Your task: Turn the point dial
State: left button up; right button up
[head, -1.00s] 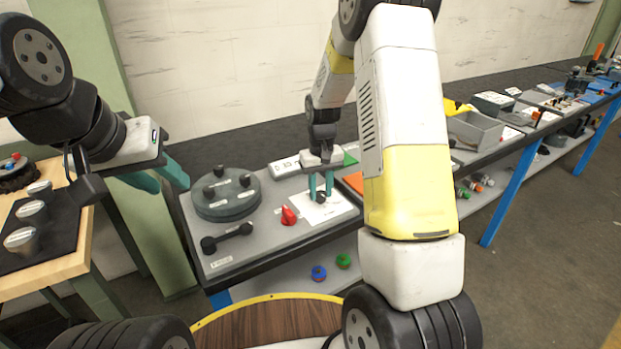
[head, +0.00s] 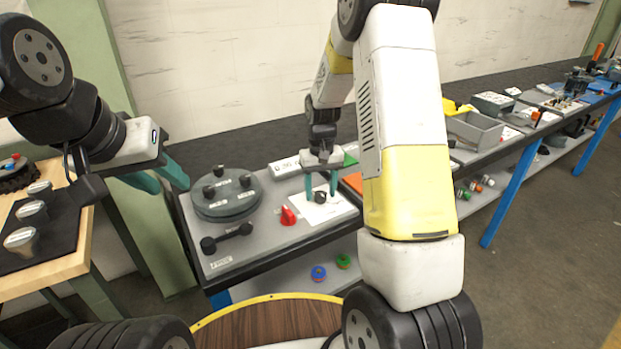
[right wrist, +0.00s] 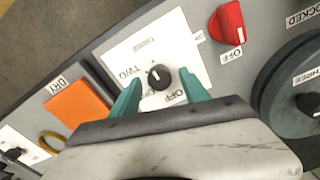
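The point dial is a small black knob (right wrist: 159,77) with a white mark on a white plate (right wrist: 125,52). In the right wrist view the mark sits on the knob's upper left side. The labels TWO and OFF are readable on the plate; another label is partly hidden. The dial also shows in the head view (head: 320,197). My right gripper (right wrist: 161,80) is open, with one teal finger on each side of the knob and gaps between. My left gripper (head: 171,188) is open and empty, left of the bench, away from the dial.
A red knob (head: 288,215) stands beside the plate. A round grey dial plate with black knobs (head: 227,205) and a black handle (head: 227,238) are farther left. An orange panel (right wrist: 78,104) lies on the plate's other side. A wooden table (head: 70,262) stands at far left.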

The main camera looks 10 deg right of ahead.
aim_at(320, 193)
jog(key=shift+r, duration=3.9)
jog(key=shift+r, duration=0.15)
jog(key=s+r+t+y, duration=0.2)
jog(key=s+r+t, duration=0.1)
jog(key=s+r, duration=0.95)
jog(key=s+a+r+t, duration=0.2)
jog(key=s+r+t, duration=0.1)
jog(key=s, duration=0.9)
jog(key=shift+a+r, duration=0.15)
jog(key=shift+r, duration=0.3)
